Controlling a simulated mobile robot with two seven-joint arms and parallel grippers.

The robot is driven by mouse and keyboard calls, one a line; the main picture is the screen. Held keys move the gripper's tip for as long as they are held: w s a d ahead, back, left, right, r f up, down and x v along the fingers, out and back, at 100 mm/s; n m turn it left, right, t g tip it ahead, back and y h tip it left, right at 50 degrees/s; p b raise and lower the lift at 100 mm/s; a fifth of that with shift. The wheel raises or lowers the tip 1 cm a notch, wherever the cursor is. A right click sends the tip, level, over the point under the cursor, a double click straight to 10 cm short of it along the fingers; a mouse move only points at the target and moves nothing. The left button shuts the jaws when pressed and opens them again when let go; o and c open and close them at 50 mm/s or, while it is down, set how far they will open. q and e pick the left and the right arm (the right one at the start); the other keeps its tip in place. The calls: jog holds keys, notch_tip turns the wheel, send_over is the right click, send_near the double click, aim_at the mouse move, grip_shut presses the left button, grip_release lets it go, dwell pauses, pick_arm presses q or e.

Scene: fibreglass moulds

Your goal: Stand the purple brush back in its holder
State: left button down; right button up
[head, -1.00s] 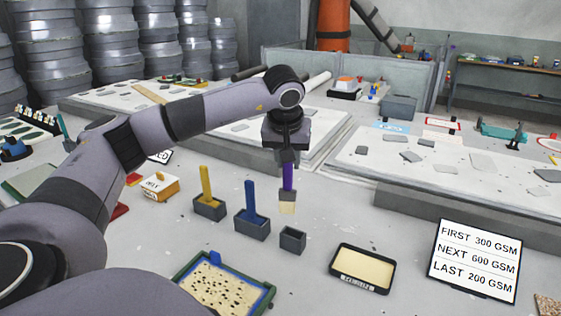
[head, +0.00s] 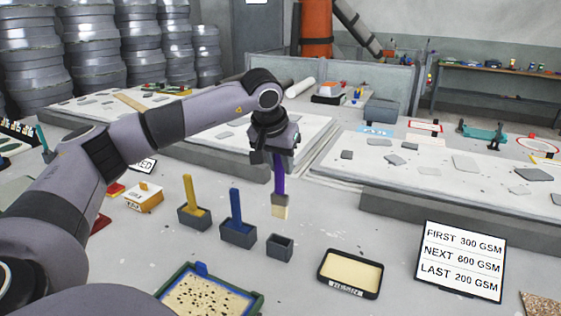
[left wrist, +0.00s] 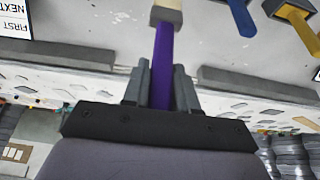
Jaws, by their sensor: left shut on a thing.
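My left gripper (head: 280,156) is shut on the purple brush (head: 279,181) by its handle. The brush hangs upright with its pale bristles (head: 279,211) pointing down. In the head view the bristles show just above and beyond an empty dark grey holder (head: 280,246). I cannot tell the exact height between them. The left wrist view shows the purple handle (left wrist: 163,65) between the gripper's fingers (left wrist: 160,85). A blue brush (head: 236,208) and a yellow brush (head: 190,193) stand in similar grey holders to the left. My right gripper is not in view.
A tray with a cream surface (head: 326,279) lies right of the empty holder. A sign with lettering (head: 460,261) stands farther right.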

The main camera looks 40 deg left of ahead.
aim_at(280, 204)
pick_arm(q)
jog(key=shift+f+b, duration=3.1)
jog(key=shift+f, duration=2.6)
jog(key=shift+f+b, duration=0.45)
jog(key=c, duration=0.8)
grip_release()
